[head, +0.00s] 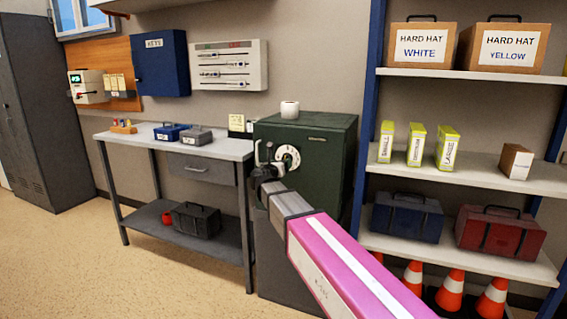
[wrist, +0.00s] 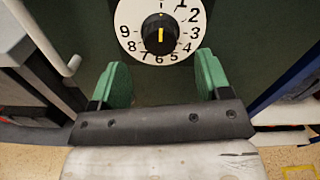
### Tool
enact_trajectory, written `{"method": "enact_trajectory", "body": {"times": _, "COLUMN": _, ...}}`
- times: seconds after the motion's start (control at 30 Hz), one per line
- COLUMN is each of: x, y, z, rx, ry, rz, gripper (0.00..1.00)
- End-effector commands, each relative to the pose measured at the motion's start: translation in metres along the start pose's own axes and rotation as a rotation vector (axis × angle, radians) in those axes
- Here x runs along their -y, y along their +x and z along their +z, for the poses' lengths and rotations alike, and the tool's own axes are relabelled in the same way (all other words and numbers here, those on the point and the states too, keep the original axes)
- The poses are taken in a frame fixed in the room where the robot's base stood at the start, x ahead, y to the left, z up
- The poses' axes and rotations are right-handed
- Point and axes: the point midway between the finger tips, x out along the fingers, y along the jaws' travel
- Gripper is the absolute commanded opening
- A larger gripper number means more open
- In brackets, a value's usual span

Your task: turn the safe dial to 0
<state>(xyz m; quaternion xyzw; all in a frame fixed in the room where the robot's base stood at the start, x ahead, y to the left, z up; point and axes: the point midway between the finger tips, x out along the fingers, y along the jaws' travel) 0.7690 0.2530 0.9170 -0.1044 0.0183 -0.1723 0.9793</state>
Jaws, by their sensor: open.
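The safe (head: 325,150) is a dark green box standing on a grey cabinet, with a white dial (head: 291,152) on its front. In the wrist view the dial (wrist: 128,22) is a white disc with black numbers; its top is cut off by the frame. Its black knob (wrist: 149,38) has a yellow line that stands vertical, in line with the 6 at the bottom. I cannot tell which end of the line is the pointer. My gripper (wrist: 160,75) is open and empty, its green fingers below and either side of the knob, apart from it. In the head view my gripper (head: 264,163) is just left of the dial.
A pale handle (wrist: 72,66) sticks out left of the dial. A white roll (head: 289,110) stands on the safe. A workbench (head: 225,148) is on the left and a shelf rack (head: 480,180) on the right, with traffic cones (head: 450,290) below.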

Motion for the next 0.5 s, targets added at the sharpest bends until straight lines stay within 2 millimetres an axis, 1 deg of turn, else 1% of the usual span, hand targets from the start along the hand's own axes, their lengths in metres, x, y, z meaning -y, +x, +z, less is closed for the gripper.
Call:
{"method": "enact_trajectory", "body": {"times": 0.03, "x": 0.002, "y": -0.014, "z": -0.001, "rx": 0.000, "ry": 0.000, "rz": 0.001, "gripper": 0.70}}
{"method": "enact_trajectory", "body": {"times": 0.2, "x": 0.001, "y": -0.040, "z": 0.000, "rx": 0.000, "ry": 0.000, "rz": 0.001, "gripper": 0.70}}
{"method": "enact_trajectory", "body": {"times": 0.33, "x": 0.000, "y": -0.053, "z": 0.000, "rx": 0.000, "ry": -0.001, "rz": 0.001, "gripper": 0.70}}
{"method": "enact_trajectory", "body": {"times": 0.5, "x": 0.000, "y": -0.058, "z": 0.000, "rx": 0.000, "ry": -0.001, "rz": 0.000, "gripper": 0.70}}
